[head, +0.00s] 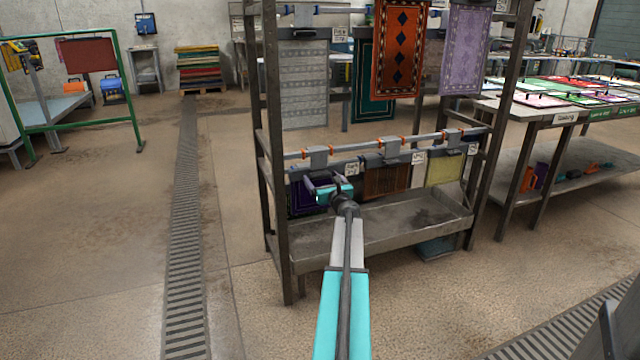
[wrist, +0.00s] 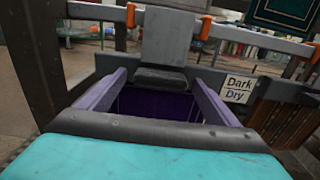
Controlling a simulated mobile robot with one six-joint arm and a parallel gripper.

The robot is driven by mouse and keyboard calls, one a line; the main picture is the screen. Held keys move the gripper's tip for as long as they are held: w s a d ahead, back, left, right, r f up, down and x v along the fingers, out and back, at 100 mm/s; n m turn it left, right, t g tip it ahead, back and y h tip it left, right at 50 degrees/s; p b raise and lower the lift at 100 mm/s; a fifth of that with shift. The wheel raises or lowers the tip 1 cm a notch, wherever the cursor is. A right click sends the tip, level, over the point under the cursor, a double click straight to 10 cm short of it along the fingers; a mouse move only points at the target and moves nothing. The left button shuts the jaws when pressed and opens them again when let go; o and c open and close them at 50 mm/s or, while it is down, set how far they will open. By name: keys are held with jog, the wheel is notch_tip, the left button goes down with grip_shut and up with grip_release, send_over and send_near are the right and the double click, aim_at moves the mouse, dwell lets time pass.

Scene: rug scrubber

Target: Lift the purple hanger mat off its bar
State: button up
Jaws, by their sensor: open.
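The purple mat (head: 303,198) hangs at the left end of the rack's lower bar (head: 400,143), mostly hidden behind my gripper in the head view. In the wrist view its dark purple cloth (wrist: 155,104) shows between my fingers, below a grey hanger plate (wrist: 168,38) on the bar (wrist: 100,12). A dark grip block (wrist: 160,77) sits at the plate's foot. My gripper (head: 322,182) is open in front of the mat. In the wrist view my gripper (wrist: 160,82) has one finger on each side of the block, with no clear contact.
A "Dark Dry" label (wrist: 237,88) is right of the hanger. A brown mat (head: 386,181) and a yellow mat (head: 444,171) hang farther right on the bar. Rack posts (head: 272,150) stand close at the left. A grey tray shelf (head: 400,230) lies below.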

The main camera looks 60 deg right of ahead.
jog(key=shift+c, duration=0.2)
dwell(0.4)
jog(key=c, duration=1.5)
